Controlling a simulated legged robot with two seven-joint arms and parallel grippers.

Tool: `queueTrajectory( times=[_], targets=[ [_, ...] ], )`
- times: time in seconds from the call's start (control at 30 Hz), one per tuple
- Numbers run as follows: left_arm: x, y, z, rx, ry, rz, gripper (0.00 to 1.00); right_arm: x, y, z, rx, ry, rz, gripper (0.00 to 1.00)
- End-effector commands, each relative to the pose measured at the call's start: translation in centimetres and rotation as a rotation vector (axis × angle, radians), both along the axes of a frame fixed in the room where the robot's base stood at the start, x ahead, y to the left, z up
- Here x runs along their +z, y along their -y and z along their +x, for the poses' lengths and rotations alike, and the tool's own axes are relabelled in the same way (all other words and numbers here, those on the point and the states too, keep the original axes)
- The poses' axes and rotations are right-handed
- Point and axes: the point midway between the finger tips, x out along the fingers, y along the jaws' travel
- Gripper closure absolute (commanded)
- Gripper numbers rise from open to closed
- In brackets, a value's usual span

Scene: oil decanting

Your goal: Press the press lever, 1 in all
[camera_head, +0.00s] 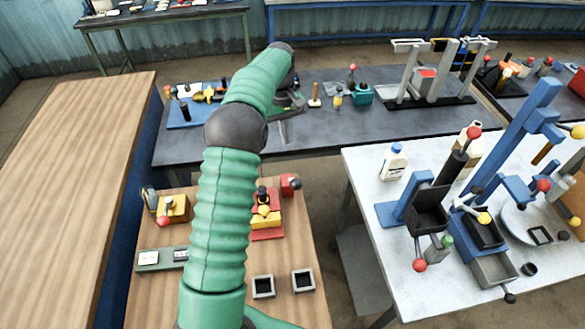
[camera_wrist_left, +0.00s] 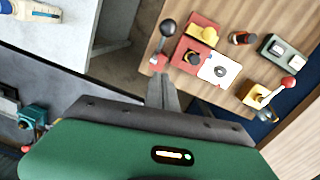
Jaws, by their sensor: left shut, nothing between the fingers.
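My left gripper (camera_head: 284,130) is shut and empty, held in the air with its fingers pointing down in front of the dark bench. In the left wrist view its fingertips (camera_wrist_left: 160,80) appear near the edge of the small wooden table. A lever with a dark ball knob (camera_wrist_left: 168,28) on a red block (camera_wrist_left: 160,62) stands there; the red block also shows in the head view (camera_head: 287,188). On the white table, a blue press-like stand (camera_head: 540,100) and a black lever with a red ball (camera_head: 473,132) show. I cannot tell which is the press lever. My right gripper is not in view.
A red plate with a yellow block (camera_head: 266,220) and two small dark trays (camera_head: 303,280) are on the small wooden table. The white table (camera_head: 360,165) also carries a white bottle (camera_head: 394,162). A bare wooden bench (camera_head: 75,170) is at the left.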

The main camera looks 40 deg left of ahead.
Motion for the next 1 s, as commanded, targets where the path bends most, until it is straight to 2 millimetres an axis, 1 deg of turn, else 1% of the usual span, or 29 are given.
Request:
queueTrajectory(
  times=[0.23, 0.33, 0.47, 0.77, 0.83, 0.9, 1.0],
  targets=[
    [-0.3, -0.2, 0.0, -0.003, 0.002, -0.002, 1.00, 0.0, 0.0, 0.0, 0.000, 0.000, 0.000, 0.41],
    [-1.2, -0.1, 0.0, -0.003, 0.000, -0.002, 1.00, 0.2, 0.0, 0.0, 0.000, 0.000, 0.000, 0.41],
    [-3.6, 0.1, 0.0, -0.003, -0.003, -0.003, 1.00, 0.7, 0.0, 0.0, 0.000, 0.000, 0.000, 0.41],
    [-10.0, 0.6, 0.0, -0.004, -0.001, -0.003, 1.00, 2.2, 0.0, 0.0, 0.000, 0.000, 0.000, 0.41],
    [-9.8, 1.8, -0.6, -0.006, 0.000, 0.000, 1.00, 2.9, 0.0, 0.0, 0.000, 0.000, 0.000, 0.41],
    [-10.1, 2.7, -1.1, -0.005, 0.000, 0.000, 1.00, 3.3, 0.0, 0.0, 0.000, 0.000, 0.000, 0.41],
    [-10.5, 3.6, -1.6, -0.005, 0.002, 0.000, 1.00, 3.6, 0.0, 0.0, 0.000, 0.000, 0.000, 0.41]
  ],
)
